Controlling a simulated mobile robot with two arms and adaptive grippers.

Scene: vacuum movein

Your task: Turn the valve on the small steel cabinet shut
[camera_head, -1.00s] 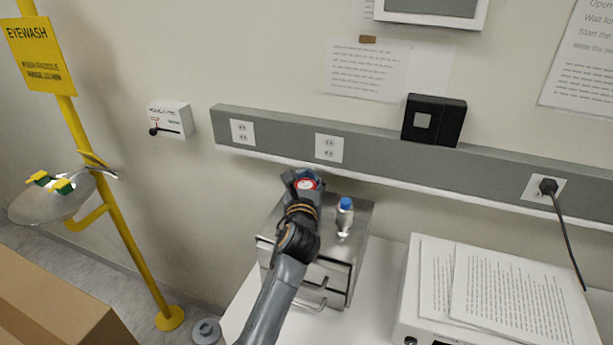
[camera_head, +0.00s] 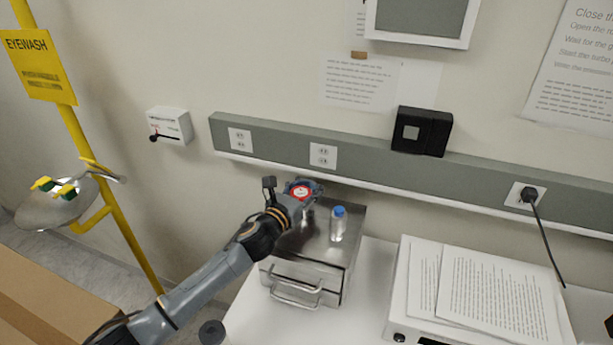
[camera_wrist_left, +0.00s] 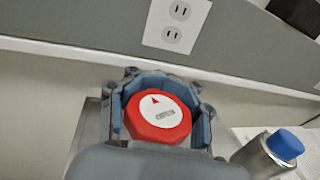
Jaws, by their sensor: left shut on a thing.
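The small steel cabinet (camera_head: 340,268) stands on the white bench against the wall, with drawer handles on its front. Its valve has a round red knob (camera_head: 301,192) with a white disc on top. The valve's lower part is hidden by the gripper. My right gripper is not in view.
A grey outlet rail (camera_head: 380,163) runs along the wall behind. A device with papers (camera_head: 480,290) sits to the right. A yellow eyewash post (camera_head: 128,240) stands left.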

